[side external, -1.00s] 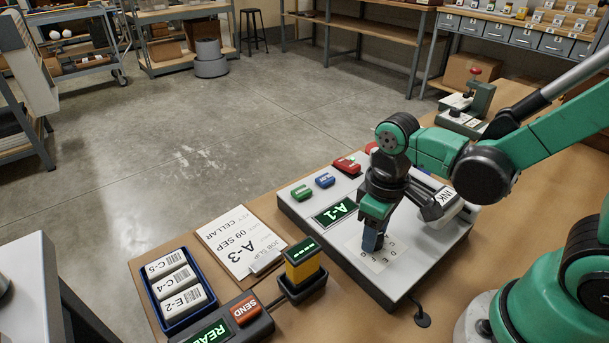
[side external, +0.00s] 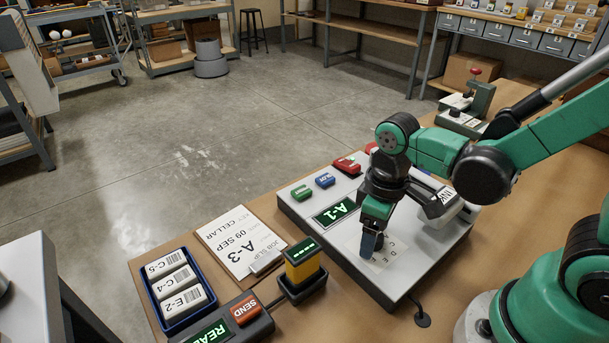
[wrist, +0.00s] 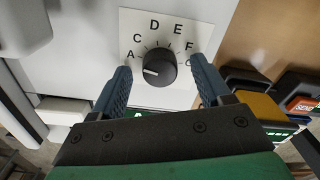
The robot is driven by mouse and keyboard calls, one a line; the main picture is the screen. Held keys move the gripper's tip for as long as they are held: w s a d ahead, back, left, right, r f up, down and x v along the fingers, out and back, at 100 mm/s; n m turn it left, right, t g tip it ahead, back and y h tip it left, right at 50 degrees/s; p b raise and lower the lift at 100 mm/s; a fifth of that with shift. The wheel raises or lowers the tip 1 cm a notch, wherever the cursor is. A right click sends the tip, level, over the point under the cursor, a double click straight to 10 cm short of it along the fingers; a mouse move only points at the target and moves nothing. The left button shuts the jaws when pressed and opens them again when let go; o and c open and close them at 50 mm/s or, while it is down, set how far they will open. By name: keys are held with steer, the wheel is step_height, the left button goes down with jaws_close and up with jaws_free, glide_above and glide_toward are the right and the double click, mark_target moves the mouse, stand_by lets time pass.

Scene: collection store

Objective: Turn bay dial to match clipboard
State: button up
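The clipboard slip (side external: 238,241) lies flat left of the console and reads A-3, 09 SEP, KEY CELLAR. The console display (side external: 334,212) glows green with A-1. In the wrist view a round black dial (wrist: 158,68) sits on a white plate with letters around it, including A, C, D, E and F. Its white mark points left, towards the A side. My gripper (wrist: 162,84) is open, one blue finger on each side of the dial with visible gaps, so neither finger appears to touch it. In the side view my gripper (side external: 370,248) hides the dial.
Green (side external: 302,192), blue (side external: 325,180) and red (side external: 347,164) buttons line the console's far edge. A blue tray (side external: 159,303) of labelled white boxes, an orange SEND button (side external: 246,308) and a yellow-and-black device (side external: 302,262) stand at left.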

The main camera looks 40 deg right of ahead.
steer(key=shift+r, duration=0.1)
steer(key=shift+r, duration=2.7)
steer(key=shift+w+d+r+m+t, duration=0.4)
steer(key=shift+w+r+m+t, duration=0.2)
steer(key=shift+t, duration=0.6)
steer(key=shift+w+d+r+m+t, duration=0.45)
steer(key=shift+r+m+t, duration=0.25)
steer(key=shift+t, duration=0.5)
steer(key=shift+w+d+r+m+t, duration=0.4)
steer(key=shift+w+r+m+t, duration=0.25)
steer(key=shift+t, duration=0.55)
